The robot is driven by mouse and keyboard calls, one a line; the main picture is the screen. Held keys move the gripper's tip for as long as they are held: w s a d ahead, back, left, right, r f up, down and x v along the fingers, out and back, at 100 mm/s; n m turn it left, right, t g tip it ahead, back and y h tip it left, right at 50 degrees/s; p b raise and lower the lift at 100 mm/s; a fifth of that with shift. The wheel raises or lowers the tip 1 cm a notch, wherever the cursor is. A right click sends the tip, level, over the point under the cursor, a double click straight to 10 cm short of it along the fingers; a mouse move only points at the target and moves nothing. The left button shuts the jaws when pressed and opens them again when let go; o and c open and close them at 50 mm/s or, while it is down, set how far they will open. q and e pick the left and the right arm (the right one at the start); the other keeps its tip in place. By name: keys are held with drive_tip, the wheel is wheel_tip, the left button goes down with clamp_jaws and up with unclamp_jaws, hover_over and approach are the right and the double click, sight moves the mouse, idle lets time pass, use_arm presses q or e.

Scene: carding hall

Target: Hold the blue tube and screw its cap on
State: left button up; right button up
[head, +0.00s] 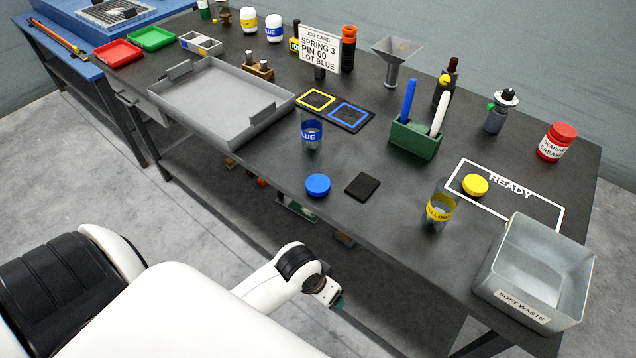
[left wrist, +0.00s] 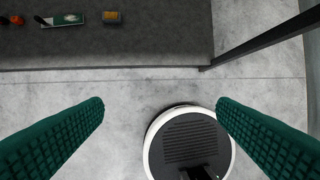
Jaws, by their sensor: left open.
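The blue tube (head: 311,144) is a clear tube with a blue band lettered in white. It stands upright and open on the dark table, near the front edge. The blue cap (head: 318,185) lies on the table in front of it, apart from the tube. My left gripper (head: 336,299) is low in front of the table, below its top and well away from tube and cap. In the left wrist view its green fingers (left wrist: 158,104) are spread with nothing between them. My right gripper is not in view.
A small black pad (head: 362,186) lies right of the blue cap. A yellow tube (head: 436,222) and yellow cap (head: 475,185) are further right. A grey tray (head: 208,133) lies left, a green holder (head: 415,140) behind, a soft waste bin (head: 512,295) at front right.

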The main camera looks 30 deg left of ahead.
use_arm(q)
drive_tip(key=w+a+r, duration=0.1)
drive_tip(key=w+r, duration=0.2)
drive_tip(key=w+a+r+n+g, duration=0.1)
drive_tip(key=w+r, duration=0.3)
drive_tip(key=w+a+r+n+p, duration=0.1)
drive_tip(key=w+r, duration=0.2)
drive_tip(key=r, duration=0.1)
drive_tip(key=shift+w, duration=0.35)
drive_tip(key=w+a+r+n, duration=0.1)
drive_tip(key=w+a+r, duration=0.1)
drive_tip(key=w+a+r+n+g+y, duration=0.1)
drive_tip(key=w+a+r+n, duration=0.1)
drive_tip(key=a+r, duration=0.1)
drive_tip(key=shift+w+a+r, duration=0.2)
drive_tip(key=shift+w, duration=0.1)
drive_tip(key=w+a+r+n+g, duration=0.1)
drive_tip(key=w+a+r+n, duration=0.2)
drive_tip(key=a+r, duration=0.3)
drive_tip(key=shift+r+n, duration=0.25)
drive_tip(key=shift+n, duration=0.35)
drive_tip(key=shift+w, duration=0.1)
drive_tip(key=p, duration=0.1)
hover_over(316, 183)
wheel_tip(316, 183, down, 7)
drive_tip(key=shift+w+r, duration=0.1)
